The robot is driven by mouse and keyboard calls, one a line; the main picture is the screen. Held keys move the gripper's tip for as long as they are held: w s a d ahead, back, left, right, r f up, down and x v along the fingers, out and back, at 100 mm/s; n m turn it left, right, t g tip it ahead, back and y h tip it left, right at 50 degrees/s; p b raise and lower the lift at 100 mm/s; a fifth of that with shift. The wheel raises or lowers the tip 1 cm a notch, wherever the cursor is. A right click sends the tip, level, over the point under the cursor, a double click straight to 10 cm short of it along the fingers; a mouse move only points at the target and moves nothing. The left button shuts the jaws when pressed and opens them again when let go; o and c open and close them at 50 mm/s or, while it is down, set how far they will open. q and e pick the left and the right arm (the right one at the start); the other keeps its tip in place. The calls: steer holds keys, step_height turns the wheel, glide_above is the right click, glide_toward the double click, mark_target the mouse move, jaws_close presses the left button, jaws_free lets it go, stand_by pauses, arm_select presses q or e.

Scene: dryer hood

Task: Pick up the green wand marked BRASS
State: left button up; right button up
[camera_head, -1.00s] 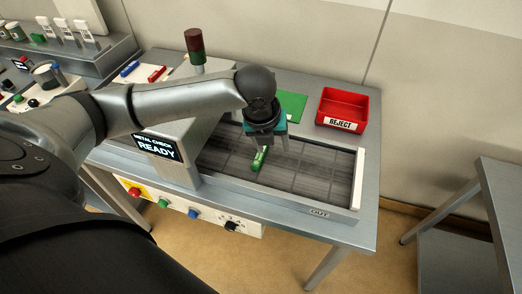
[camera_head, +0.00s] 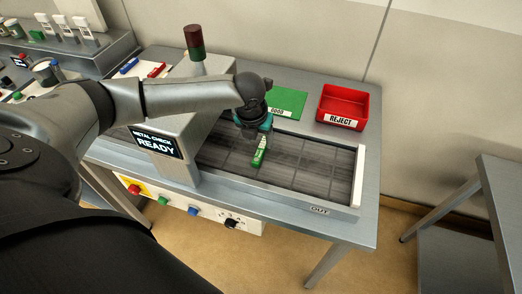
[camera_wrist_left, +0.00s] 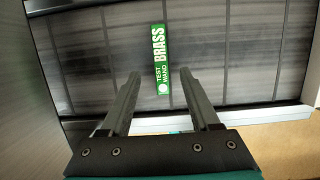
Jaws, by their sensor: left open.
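The green wand (camera_head: 259,152) lies on the dark conveyor belt, on the outlet side of the metal checker. In the left wrist view the wand (camera_wrist_left: 159,60) shows the words TEST WAND BRASS on its label, with its lower end just beyond and between the fingertips. My left gripper (camera_head: 251,137) is above the belt at the wand's far end. My right gripper is not in view.
The metal checker (camera_head: 172,135), its screen reading READY, stands left of the wand. A green mat (camera_head: 287,101) and a red REJECT bin (camera_head: 345,105) lie behind the belt. The belt (camera_head: 310,178) right of the wand is clear.

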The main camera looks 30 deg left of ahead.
mark_target(261, 148)
arm_select(q)
steer(key=shift+x, duration=2.65)
steer(key=shift+r, duration=0.1)
jaws_close()
